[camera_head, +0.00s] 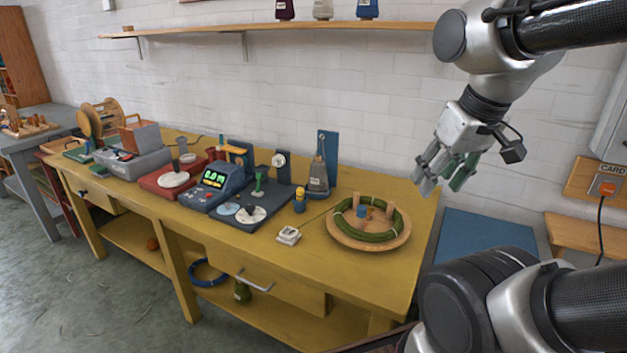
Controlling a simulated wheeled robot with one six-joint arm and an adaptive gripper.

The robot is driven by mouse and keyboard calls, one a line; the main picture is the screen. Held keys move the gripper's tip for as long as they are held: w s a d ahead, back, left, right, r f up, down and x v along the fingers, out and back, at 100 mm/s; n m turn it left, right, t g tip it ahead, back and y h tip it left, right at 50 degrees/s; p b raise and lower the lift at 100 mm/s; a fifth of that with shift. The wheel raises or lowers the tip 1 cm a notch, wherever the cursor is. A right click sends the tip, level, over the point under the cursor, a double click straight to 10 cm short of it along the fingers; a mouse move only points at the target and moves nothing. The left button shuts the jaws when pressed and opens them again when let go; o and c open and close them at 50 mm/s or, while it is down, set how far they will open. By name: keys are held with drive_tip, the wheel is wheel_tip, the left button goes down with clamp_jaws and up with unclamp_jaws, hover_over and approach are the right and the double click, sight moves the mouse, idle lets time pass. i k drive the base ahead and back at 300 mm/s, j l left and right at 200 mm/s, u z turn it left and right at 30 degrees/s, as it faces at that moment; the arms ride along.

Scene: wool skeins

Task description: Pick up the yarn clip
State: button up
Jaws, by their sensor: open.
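My gripper (443,180) hangs in the air at the upper right, beyond the right end of the yellow table (315,255). Its fingers point down and are apart, with nothing visible between them. A small white object (288,235) lies near the table's front edge, left of the round wooden tray. It may be the yarn clip, but it is too small to be sure. My gripper is far to the right of it and well above it. No other thing shows clearly as a yarn clip.
A round wooden tray (341,231) with a green yarn ring (383,235) and pegs stands at the table's right. A dark blue device with a lit display (213,179), a grey cone-shaped item (318,178) and a yellow-and-blue bottle (299,201) stand nearby. A shelf (290,27) runs above.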

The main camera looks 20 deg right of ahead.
sight(300, 195)
drive_tip(key=j+z, duration=0.25)
drive_tip(key=j, duration=0.8)
drive_tip(key=k+j+z, duration=0.1)
drive_tip(key=j+z, duration=0.15)
drive_tip(key=j, duration=0.8)
drive_tip(key=i+j+z, duration=0.15)
drive_tip(key=j, duration=0.2)
drive_tip(key=i+j+z, duration=0.15)
drive_tip(key=j, duration=0.2)
drive_tip(key=i+j+z, duration=0.15)
drive_tip(key=j, duration=0.25)
drive_tip(key=i+j+z, duration=0.2)
drive_tip(key=i, duration=0.5)
